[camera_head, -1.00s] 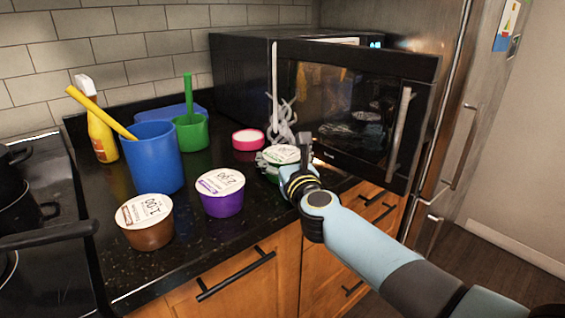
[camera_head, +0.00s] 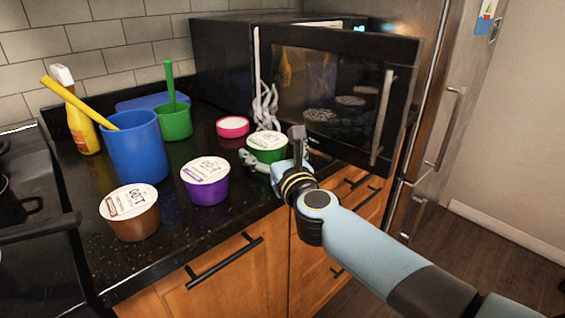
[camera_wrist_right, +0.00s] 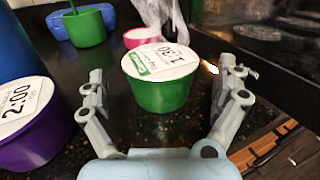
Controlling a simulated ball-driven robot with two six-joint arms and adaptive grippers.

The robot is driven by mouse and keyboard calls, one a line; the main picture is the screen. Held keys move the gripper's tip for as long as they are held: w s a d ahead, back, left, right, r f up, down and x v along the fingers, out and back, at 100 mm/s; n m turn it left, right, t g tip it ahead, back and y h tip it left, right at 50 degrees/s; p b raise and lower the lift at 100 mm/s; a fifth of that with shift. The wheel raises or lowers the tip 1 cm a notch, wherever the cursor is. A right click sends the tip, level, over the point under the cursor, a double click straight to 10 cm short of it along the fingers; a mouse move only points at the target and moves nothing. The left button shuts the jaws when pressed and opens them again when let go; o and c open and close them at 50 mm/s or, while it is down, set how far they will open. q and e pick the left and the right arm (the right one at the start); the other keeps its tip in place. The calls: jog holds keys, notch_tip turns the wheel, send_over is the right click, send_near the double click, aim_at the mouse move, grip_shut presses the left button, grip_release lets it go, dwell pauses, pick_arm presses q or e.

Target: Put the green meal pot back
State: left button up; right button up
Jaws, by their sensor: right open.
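The green meal pot (camera_head: 267,154) with a white lid stands upright on the dark counter, in front of the microwave. In the right wrist view the green pot (camera_wrist_right: 160,92) sits between the spread fingers of my right gripper (camera_wrist_right: 163,78). Gaps show on both sides, so the gripper is open and not closed on it. In the head view my right gripper (camera_head: 272,152) comes in from the lower right, with a finger on either side of the pot. My left gripper is not in view.
The microwave (camera_head: 221,66) stands behind with its door (camera_head: 330,90) open. A grey twisted thing (camera_head: 265,106) is just behind the pot. A purple pot (camera_head: 205,184), brown pot (camera_head: 130,214), pink-rimmed tub (camera_head: 232,127), blue container (camera_head: 137,150) and green cup (camera_head: 175,122) stand left.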

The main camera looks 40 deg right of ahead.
jog(key=v, duration=0.7)
jog(key=shift+s+b, duration=0.35)
jog(key=shift+b, duration=0.05)
jog(key=shift+a+r, duration=0.1)
